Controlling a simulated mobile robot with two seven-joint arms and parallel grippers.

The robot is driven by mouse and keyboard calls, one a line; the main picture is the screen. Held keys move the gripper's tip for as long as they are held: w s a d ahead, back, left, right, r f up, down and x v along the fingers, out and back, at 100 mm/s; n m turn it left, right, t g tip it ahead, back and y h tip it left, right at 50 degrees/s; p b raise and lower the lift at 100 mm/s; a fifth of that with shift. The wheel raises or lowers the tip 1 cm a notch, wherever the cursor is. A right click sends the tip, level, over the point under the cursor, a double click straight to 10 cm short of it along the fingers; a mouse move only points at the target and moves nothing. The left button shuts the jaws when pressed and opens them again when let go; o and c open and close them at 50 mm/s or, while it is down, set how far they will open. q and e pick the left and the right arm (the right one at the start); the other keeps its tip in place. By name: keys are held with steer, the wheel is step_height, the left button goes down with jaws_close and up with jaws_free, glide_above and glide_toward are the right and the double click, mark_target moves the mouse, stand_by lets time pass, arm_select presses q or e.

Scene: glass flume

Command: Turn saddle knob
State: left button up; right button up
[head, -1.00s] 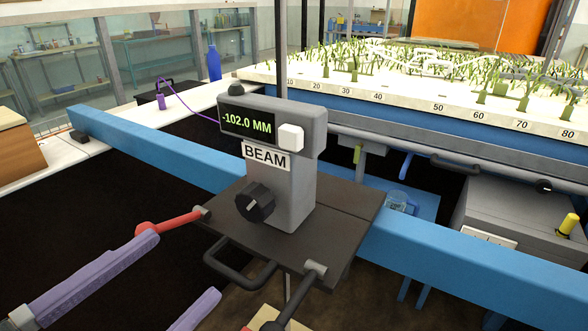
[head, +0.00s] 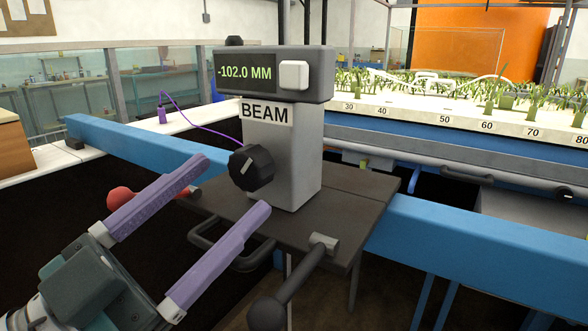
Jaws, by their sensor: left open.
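The black saddle knob (head: 251,168) is on the front of the grey column labelled BEAM (head: 265,112), with a pale pointer line on its face. The display (head: 248,73) above it reads -102.0 MM, with a white button (head: 294,75) to its right. The column stands on a dark saddle plate (head: 345,205) over the blue beam. My left gripper (head: 231,188) is open, its two purple fingers pointing at the knob from the lower left. In the picture, one tip is left of the knob and the other just below it. I cannot tell whether they touch it. My right gripper is not in view.
A red-ended lever (head: 122,198) shows behind the left finger. A dark loop handle (head: 210,243) and a black-ended lever (head: 268,312) stick out from the plate's front. The blue beam (head: 465,240) runs across. A planted bed (head: 450,108) with a number scale lies behind.

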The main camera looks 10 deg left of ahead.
mark_target(242, 176)
arm_select(q)
steer(key=shift+x, duration=1.6)
steer(key=shift+c, duration=0.3)
jaws_close()
steer(key=shift+m, duration=0.3)
